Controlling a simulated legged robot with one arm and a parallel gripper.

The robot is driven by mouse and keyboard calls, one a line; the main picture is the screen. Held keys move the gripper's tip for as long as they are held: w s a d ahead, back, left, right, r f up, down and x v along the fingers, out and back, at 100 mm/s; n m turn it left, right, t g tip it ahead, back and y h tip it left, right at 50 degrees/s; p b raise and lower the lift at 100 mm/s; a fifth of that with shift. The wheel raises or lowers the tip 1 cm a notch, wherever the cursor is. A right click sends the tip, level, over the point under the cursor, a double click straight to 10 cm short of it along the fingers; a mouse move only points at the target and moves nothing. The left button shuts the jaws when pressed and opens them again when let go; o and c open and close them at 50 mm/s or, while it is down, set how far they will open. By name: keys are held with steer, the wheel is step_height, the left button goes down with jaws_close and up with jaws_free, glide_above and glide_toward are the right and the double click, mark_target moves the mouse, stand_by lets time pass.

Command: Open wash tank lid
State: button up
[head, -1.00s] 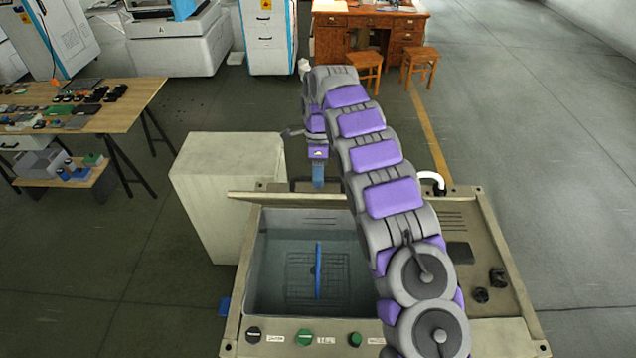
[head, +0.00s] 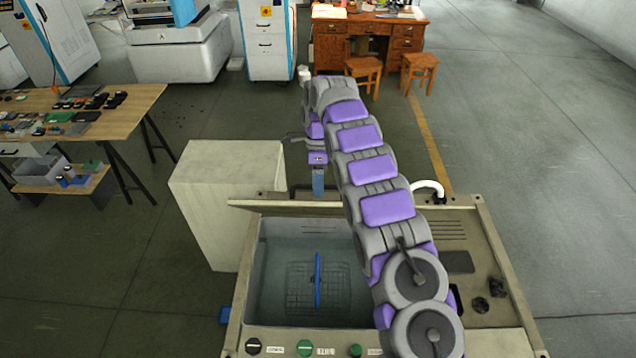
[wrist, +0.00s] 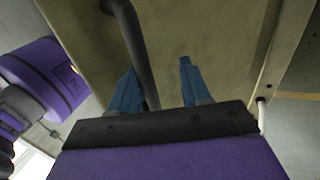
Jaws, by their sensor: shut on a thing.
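The beige wash tank (head: 497,285) stands in front of me, with its grey basin open to view and water in it. Its lid (head: 300,206) is raised at the basin's back edge, seen nearly edge-on. My gripper (head: 318,185) is behind the lid's upper edge, with blue fingers pointing down. In the wrist view, my gripper (wrist: 158,75) has its fingers on either side of the dark bar handle (wrist: 133,45) on the lid (wrist: 205,35). It is shut on this handle; the exact contact is partly hidden. A blue-handled wire basket (head: 317,280) sits in the basin.
Knobs (head: 304,347) line the tank's front edge. A pale box-shaped cabinet (head: 225,205) stands close behind and left of the tank. A work table (head: 130,98) with parts is farther left. A wooden desk (head: 333,48) and stools stand behind. The right floor is clear.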

steer(key=shift+o, duration=0.8)
steer(key=shift+w+f, duration=0.1)
steer(key=shift+w, duration=0.1)
steer(key=shift+o, duration=0.5)
steer(key=shift+s+d+r+p, duration=0.2)
steer(key=shift+s+r+p, duration=0.2)
steer(key=shift+s+r, duration=0.55)
steer(key=shift+s+d+r+p, duration=0.15)
steer(key=shift+s+r+p, duration=0.25)
steer(key=shift+s+r, duration=0.5)
steer(key=s+d+r+b, duration=0.1)
steer(key=s+d+b, duration=0.1)
steer(key=s, duration=1)
steer(key=shift+d+r, duration=0.2)
steer(key=shift+d, duration=0.1)
